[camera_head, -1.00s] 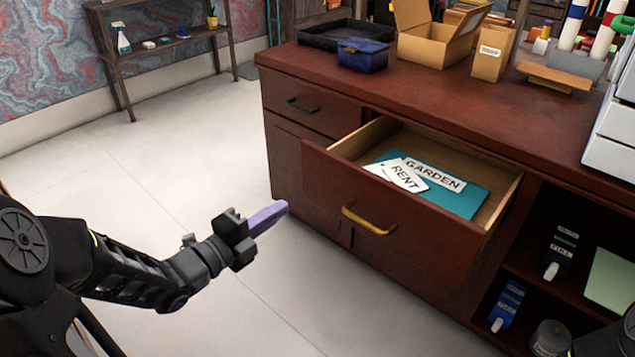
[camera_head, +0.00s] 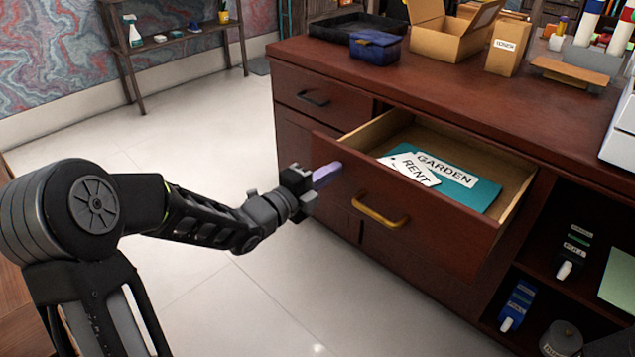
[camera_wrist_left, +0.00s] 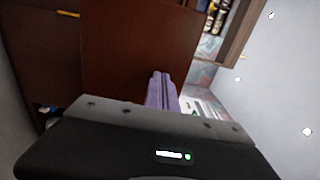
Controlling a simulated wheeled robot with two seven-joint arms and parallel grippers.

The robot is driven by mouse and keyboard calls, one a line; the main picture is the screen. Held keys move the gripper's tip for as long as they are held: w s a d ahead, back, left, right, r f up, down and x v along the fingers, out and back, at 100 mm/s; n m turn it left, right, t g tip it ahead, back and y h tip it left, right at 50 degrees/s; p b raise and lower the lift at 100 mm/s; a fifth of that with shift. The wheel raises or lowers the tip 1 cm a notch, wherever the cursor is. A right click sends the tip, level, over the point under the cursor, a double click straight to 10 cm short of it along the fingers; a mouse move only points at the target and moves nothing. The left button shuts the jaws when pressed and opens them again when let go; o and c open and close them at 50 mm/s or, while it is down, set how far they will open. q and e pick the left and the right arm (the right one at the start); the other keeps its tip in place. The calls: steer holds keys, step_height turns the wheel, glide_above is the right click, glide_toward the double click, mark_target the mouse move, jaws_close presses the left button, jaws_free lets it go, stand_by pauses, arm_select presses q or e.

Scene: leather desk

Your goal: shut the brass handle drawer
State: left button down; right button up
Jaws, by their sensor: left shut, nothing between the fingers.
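The brass handle drawer (camera_head: 440,228) is pulled open from the desk, with its brass handle (camera_head: 379,212) on the front. Inside it lie a teal folder and white cards reading GARDEN and RENT. My left gripper (camera_head: 326,175) is shut and empty, its purple fingers pointing at the left end of the drawer front. In the head view the fingertips overlap that end; I cannot tell if they touch. The left wrist view shows the shut fingers (camera_wrist_left: 162,92) before a reddish-brown wood panel (camera_wrist_left: 135,50). My right gripper is not in view.
A shut drawer with a dark handle (camera_head: 313,98) is to the left. On the desktop are a blue box (camera_head: 375,47), a black tray and cardboard boxes (camera_head: 450,38). The floor at left is clear.

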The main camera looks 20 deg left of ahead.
arm_select(q)
steer(key=shift+w+d, duration=0.1)
steer(key=shift+w, duration=0.15)
